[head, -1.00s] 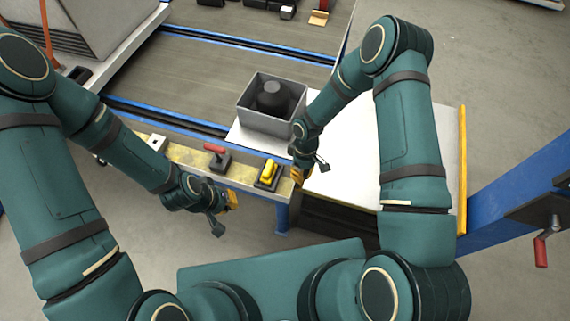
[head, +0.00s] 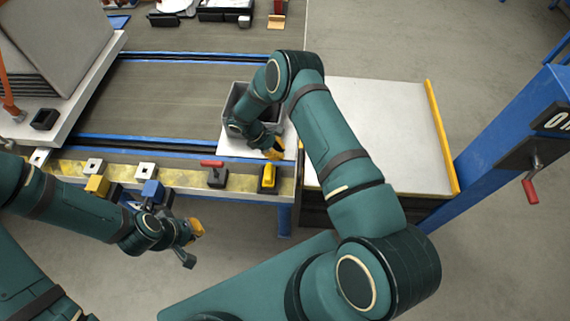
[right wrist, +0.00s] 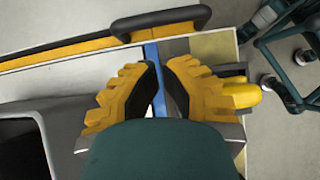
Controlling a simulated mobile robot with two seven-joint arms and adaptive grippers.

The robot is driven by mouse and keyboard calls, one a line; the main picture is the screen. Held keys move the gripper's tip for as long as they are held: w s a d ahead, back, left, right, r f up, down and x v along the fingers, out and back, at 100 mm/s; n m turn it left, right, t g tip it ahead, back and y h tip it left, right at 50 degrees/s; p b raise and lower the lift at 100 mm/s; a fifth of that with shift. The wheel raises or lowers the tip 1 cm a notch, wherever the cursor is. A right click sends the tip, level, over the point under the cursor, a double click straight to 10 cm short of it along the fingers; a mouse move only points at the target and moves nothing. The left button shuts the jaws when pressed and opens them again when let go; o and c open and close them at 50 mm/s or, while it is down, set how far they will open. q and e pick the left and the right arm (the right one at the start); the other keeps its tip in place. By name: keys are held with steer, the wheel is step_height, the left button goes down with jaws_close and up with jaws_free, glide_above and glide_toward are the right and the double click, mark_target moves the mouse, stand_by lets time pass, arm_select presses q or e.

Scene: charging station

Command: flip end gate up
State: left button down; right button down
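The end gate is most likely the yellow bar (right wrist: 60,52) with a black handle (right wrist: 162,22) in the right wrist view. It runs along the end of the conveyor (head: 190,95); in the head view my right arm hides it. I cannot tell its tilt. My right gripper (head: 274,152) hangs near the grey bin's front right corner. In the right wrist view its fingers (right wrist: 160,92) are open, with a narrow empty gap, apart from the bar and handle. My left gripper (head: 190,240) is in front of the conveyor's near edge; its finger opening is unclear.
The grey bin (head: 234,101) stands on a white plate (head: 232,146) beside my right gripper. Yellow (head: 268,178), red (head: 212,164) and blue (head: 152,190) controls line the near rail. A white table (head: 385,130) lies right; a blue post (head: 500,150) stands beyond it.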

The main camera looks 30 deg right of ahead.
mark_target(294, 165)
arm_select(q)
steer(key=shift+a, duration=0.55)
arm_select(e)
steer(key=shift+w+a+r+h, duration=0.2)
steer(key=shift+w+h, duration=0.2)
steer(key=shift+w, duration=0.15)
steer(key=shift+d, duration=0.1)
steer(key=b+x, duration=0.1)
steer(key=x, duration=0.9)
arm_select(q)
steer(key=shift+w+f, duration=0.15)
steer(key=shift+f, duration=0.45)
